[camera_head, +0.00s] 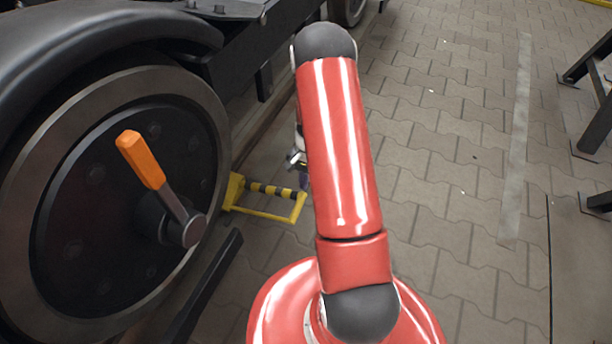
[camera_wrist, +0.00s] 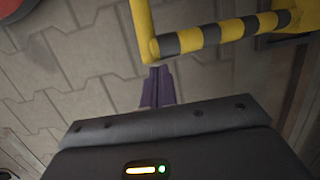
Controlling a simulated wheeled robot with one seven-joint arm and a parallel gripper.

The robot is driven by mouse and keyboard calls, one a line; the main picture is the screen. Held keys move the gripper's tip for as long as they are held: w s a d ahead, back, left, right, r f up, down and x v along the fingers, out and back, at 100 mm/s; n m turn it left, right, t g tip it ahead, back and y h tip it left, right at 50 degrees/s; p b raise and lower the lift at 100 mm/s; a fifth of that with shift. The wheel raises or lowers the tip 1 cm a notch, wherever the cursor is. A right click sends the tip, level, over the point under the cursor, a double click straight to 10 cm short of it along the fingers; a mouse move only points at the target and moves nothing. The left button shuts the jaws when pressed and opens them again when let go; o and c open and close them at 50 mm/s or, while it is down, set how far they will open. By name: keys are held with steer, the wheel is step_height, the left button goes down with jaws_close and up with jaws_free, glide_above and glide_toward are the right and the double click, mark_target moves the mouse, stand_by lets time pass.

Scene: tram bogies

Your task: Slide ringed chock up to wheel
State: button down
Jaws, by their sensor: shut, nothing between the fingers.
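The yellow chock (camera_head: 234,192) sits on the ground beside the right edge of the large dark wheel (camera_head: 60,215). I cannot tell whether they touch. A yellow frame with a black-and-yellow striped bar (camera_head: 272,190) extends from the chock toward my arm. The striped bar (camera_wrist: 205,38) also crosses the top of the wrist view. My gripper (camera_head: 303,181) is mostly hidden behind my red arm in the head view. In the wrist view its purple fingers (camera_wrist: 157,75) are shut and empty, with the tips just below the frame's corner.
An orange-handled lever (camera_head: 141,160) sticks out from the wheel's hub. A dark bar (camera_head: 210,285) lies low beside the wheel. Dark metal stands (camera_head: 590,130) are at the right. The paved floor (camera_head: 450,170) between is mostly clear.

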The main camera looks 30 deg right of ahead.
steer(key=s+a, duration=0.1)
steer(key=a, duration=0.1)
steer(key=s+a, duration=0.4)
steer(key=shift+a, duration=0.15)
stand_by(0.3)
